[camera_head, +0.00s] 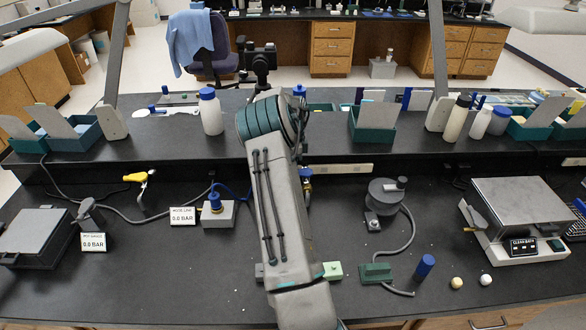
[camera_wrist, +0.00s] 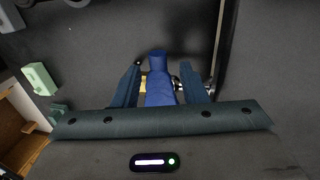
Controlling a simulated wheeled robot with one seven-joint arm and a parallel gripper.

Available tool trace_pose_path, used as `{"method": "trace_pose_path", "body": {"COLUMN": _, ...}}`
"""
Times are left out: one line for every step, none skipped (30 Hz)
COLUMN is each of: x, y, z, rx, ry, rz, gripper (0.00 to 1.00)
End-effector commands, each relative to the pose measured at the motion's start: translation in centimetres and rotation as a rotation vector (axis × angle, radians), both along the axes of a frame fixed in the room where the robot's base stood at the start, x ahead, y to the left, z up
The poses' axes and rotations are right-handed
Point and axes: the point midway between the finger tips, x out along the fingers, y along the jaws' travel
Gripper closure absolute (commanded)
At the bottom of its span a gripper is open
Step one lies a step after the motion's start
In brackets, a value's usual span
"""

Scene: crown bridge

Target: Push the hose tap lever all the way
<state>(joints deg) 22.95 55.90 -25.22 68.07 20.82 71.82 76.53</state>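The hose tap's blue lever (camera_wrist: 160,82) shows in the wrist view, between the two fingers of my gripper (camera_wrist: 160,84). The fingers are open, with a gap on each side of the lever; I cannot tell whether either touches it. A bit of brass shows beside the lever's left edge and metal beside its right. In the head view, a blue and brass fitting (camera_head: 306,178), likely this tap, shows at the right edge of my arm, which hides much of it. My gripper's fingers are hidden in the head view.
A blue-knobbed valve on a grey block (camera_head: 217,212) stands left of my arm, near a "0.0 BAR" sign (camera_head: 183,217). Another "0.0 BAR" sign (camera_head: 93,242) stands farther left. A yellow-handled tool (camera_head: 138,177) and a dark round device (camera_head: 385,195) lie on either side. The front bench is partly clear.

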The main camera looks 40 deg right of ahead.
Motion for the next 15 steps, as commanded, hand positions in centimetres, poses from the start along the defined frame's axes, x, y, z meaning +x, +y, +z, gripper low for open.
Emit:
{"method": "trace_pose_path", "body": {"x": 0.0, "y": 0.0, "z": 0.0, "rx": 0.0, "ry": 0.0, "rz": 0.0, "gripper": 0.61}}
{"method": "trace_pose_path", "body": {"x": 0.0, "y": 0.0, "z": 0.1, "rx": 0.0, "ry": 0.0, "rz": 0.0, "gripper": 0.61}}
{"method": "trace_pose_path", "body": {"x": 0.0, "y": 0.0, "z": 0.2, "rx": 0.0, "ry": 0.0, "rz": 0.0, "gripper": 0.61}}
{"method": "trace_pose_path", "body": {"x": 0.1, "y": 0.0, "z": 0.3, "rx": 0.0, "ry": 0.0, "rz": 0.0, "gripper": 0.61}}
{"method": "trace_pose_path", "body": {"x": 0.1, "y": -0.1, "z": 0.6, "rx": 0.0, "ry": -0.001, "rz": 0.001, "gripper": 0.61}}
{"method": "trace_pose_path", "body": {"x": 0.2, "y": -0.1, "z": 1.0, "rx": -0.001, "ry": -0.002, "rz": 0.001, "gripper": 0.61}}
{"method": "trace_pose_path", "body": {"x": 0.3, "y": -0.2, "z": 1.4, "rx": -0.002, "ry": -0.003, "rz": 0.001, "gripper": 0.61}}
{"method": "trace_pose_path", "body": {"x": 0.4, "y": -0.3, "z": 1.9, "rx": -0.002, "ry": -0.003, "rz": 0.001, "gripper": 0.61}}
{"method": "trace_pose_path", "body": {"x": 0.5, "y": -0.4, "z": 2.7, "rx": -0.003, "ry": -0.004, "rz": 0.001, "gripper": 0.61}}
{"method": "trace_pose_path", "body": {"x": 0.6, "y": -0.5, "z": 3.3, "rx": -0.003, "ry": -0.004, "rz": 0.001, "gripper": 0.61}}
{"method": "trace_pose_path", "body": {"x": 0.7, "y": -0.6, "z": 3.9, "rx": -0.004, "ry": -0.004, "rz": 0.0, "gripper": 0.61}}
{"method": "trace_pose_path", "body": {"x": 0.9, "y": -0.7, "z": 4.9, "rx": -0.004, "ry": -0.004, "rz": 0.0, "gripper": 0.61}}
{"method": "trace_pose_path", "body": {"x": 1.0, "y": -0.8, "z": 5.6, "rx": -0.004, "ry": -0.004, "rz": 0.0, "gripper": 0.61}}
{"method": "trace_pose_path", "body": {"x": 1.2, "y": -0.9, "z": 6.4, "rx": -0.004, "ry": -0.004, "rz": 0.0, "gripper": 0.61}}
{"method": "trace_pose_path", "body": {"x": 1.3, "y": -1.0, "z": 7.4, "rx": -0.003, "ry": -0.005, "rz": 0.001, "gripper": 0.61}}
